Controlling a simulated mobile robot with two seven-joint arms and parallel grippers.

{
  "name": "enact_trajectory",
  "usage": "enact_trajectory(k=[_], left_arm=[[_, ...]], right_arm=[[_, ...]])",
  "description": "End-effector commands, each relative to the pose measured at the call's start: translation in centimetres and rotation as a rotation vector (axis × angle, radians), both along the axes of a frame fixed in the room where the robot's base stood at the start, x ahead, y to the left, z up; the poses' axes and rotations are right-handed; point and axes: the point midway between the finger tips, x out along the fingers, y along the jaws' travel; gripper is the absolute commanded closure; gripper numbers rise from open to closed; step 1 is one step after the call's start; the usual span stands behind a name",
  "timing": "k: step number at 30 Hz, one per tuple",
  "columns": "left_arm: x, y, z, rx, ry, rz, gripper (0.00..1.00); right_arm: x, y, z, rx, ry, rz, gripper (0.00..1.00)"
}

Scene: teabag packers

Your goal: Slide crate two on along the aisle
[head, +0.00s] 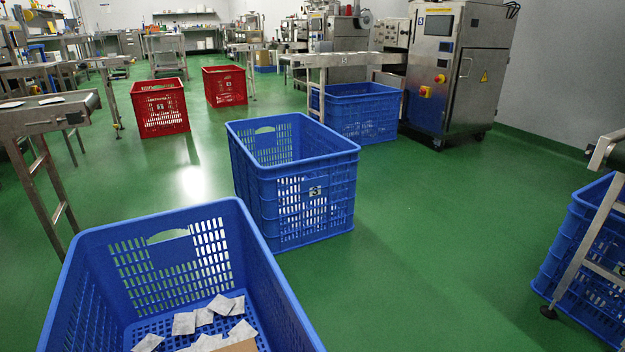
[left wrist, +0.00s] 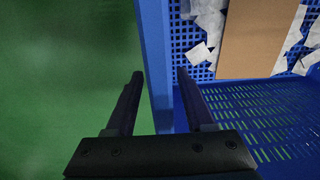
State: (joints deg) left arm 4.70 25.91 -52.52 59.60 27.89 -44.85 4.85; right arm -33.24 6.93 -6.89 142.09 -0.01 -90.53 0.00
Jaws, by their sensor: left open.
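A blue crate (head: 262,270) stands in the near foreground of the head view, its lower part cut off by the frame. White teabag-like packets (head: 203,317) and a piece of brown cardboard (head: 240,346) lie in it. Its wall (left wrist: 153,40) also shows in the left wrist view. There my left gripper (left wrist: 160,73) is open, with one finger over the floor side and one over the crate's inside, the wall running between them. I cannot tell whether they touch it. Another blue crate (head: 315,228) with a small label stands just beyond; I cannot read its number surely. My right gripper is not in view.
Two red crates (head: 160,108) (head: 225,86) stand farther back. A blue crate (head: 362,112) is beside a steel machine (head: 458,70). Another blue crate (head: 585,260) is at the right edge behind a metal frame. A conveyor (head: 40,112) stands left. Green floor (head: 430,230) is clear right of the middle crate.

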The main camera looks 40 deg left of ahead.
Motion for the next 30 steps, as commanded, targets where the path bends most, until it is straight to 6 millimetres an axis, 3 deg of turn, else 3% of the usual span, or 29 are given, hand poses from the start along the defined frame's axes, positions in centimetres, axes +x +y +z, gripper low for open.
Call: enact_trajectory(k=[5, 18, 23, 30], left_arm=[[0.0, 0.0, 0.9, 0.001, 0.0, 0.0, 0.46], [0.0, 0.0, 8.9, 0.0, -0.001, 0.0, 0.46], [0.0, 0.1, 9.9, 0.0, 0.0, 0.0, 0.46], [0.0, 0.1, 9.9, 0.0, 0.0, 0.0, 0.46]], right_arm=[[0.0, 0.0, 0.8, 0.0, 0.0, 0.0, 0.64], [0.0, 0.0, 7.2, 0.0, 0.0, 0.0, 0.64], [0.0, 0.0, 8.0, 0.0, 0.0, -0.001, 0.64], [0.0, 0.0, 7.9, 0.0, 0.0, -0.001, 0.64]])
